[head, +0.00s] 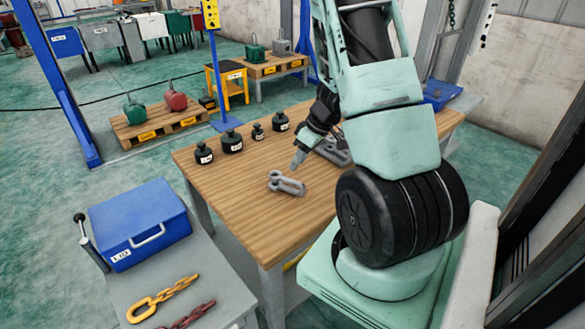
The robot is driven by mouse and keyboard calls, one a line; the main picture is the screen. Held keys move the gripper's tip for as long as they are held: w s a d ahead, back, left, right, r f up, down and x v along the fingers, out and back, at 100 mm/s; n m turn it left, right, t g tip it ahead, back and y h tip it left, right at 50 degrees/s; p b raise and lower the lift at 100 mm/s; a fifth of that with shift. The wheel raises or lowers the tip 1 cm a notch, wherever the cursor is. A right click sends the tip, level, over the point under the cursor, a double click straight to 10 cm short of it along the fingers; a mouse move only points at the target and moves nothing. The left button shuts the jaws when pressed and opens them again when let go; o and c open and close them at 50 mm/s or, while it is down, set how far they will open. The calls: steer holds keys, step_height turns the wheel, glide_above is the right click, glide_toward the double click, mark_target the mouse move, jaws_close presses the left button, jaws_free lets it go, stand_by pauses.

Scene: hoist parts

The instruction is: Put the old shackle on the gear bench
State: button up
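A grey metal shackle (286,183) lies on the wooden-topped bench (240,187), near its middle. A second grey metal part (333,151) lies farther back on the same top, partly hidden by my arm; I cannot tell its kind. I cannot tell which piece is the old shackle, or which surface is the gear bench. My gripper (298,160) points down just behind the nearer shackle and looks apart from it. Its fingers are too small to tell whether they are open or shut.
Several black weights (232,142) stand along the bench's back left edge. A grey table (222,286) at front left holds a blue box (140,224), a yellow chain (160,297) and a dark red chain (190,316). A blue post stands behind the bench. The bench's front left is clear.

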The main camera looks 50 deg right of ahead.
steer(key=v, duration=0.5)
steer(key=shift+p, duration=0.4)
steer(key=w+a+r+n+t+h, duration=0.15)
steer(key=w+a+r, duration=0.25)
steer(key=w+a, duration=0.45)
steer(key=w+a+r+t+h, duration=0.1)
steer(key=w+a+r, duration=0.15)
steer(key=a, duration=0.35)
steer(key=w+a+r+h, duration=0.1)
steer(key=w+a+r, duration=0.15)
steer(key=a, duration=0.35)
steer(key=s+a+r+n+g, duration=0.1)
steer(key=s+a, duration=0.4)
steer(key=a, duration=0.2)
steer(key=s+a+n+g, duration=0.1)
steer(key=s+a+g, duration=0.1)
steer(key=s+a, duration=0.45)
steer(key=s+a+n+g, duration=0.1)
steer(key=s+a, duration=0.4)
steer(key=s, duration=0.2)
steer(key=s+a+n+g+y, duration=0.1)
steer(key=s+a+n+g, duration=0.1)
steer(key=s+a, duration=0.3)
steer(key=shift+s+r, duration=0.4)
steer(key=shift+s, duration=0.75)
steer(key=shift+w, duration=0.1)
